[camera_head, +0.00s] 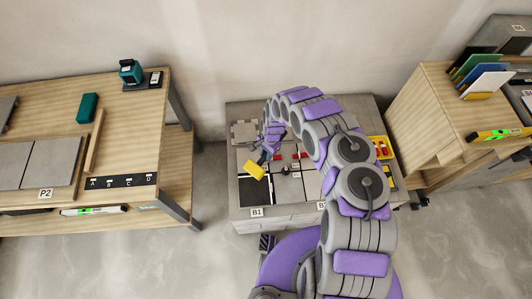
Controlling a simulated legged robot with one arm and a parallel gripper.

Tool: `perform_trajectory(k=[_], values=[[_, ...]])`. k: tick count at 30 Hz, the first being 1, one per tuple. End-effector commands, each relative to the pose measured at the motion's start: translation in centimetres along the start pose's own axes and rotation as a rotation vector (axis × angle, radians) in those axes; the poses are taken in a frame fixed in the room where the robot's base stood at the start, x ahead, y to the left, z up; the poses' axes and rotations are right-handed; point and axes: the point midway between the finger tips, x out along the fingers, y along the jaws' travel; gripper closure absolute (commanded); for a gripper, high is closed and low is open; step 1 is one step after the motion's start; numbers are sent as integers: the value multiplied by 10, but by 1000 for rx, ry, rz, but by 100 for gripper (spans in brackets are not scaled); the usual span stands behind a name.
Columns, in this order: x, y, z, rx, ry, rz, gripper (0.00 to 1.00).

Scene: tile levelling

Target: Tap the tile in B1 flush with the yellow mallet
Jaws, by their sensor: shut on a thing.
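My gripper (265,156) is shut on the yellow mallet (254,170). The mallet's yellow head is at the lower left of my gripper, above the back part of the dark B1 area. The B1 label (257,212) is on the front edge of the grey block-like worktable (236,214). The dark tile or bed in B1 (256,193) lies just behind that label, partly hidden by the mallet head. I cannot tell how level it is, or whether the mallet touches it. My arm hides much of the table's right half.
A wooden table at left holds grey tiles in P2 (53,165), a green block (87,107) and a teal device (130,71). A yellow bin (380,147) sits right of my arm. A wooden cabinet (438,110) at right bears a yellow level (500,134).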

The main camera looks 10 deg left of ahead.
Motion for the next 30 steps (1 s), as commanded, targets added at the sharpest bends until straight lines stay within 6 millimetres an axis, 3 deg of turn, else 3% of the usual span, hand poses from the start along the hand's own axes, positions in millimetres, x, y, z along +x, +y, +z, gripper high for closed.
perform_trajectory(k=[8,24,30], values=[[15,1,-4,8,1,-2,100],[79,0,-15,7,2,-1,100],[82,1,-16,6,2,-2,100]])
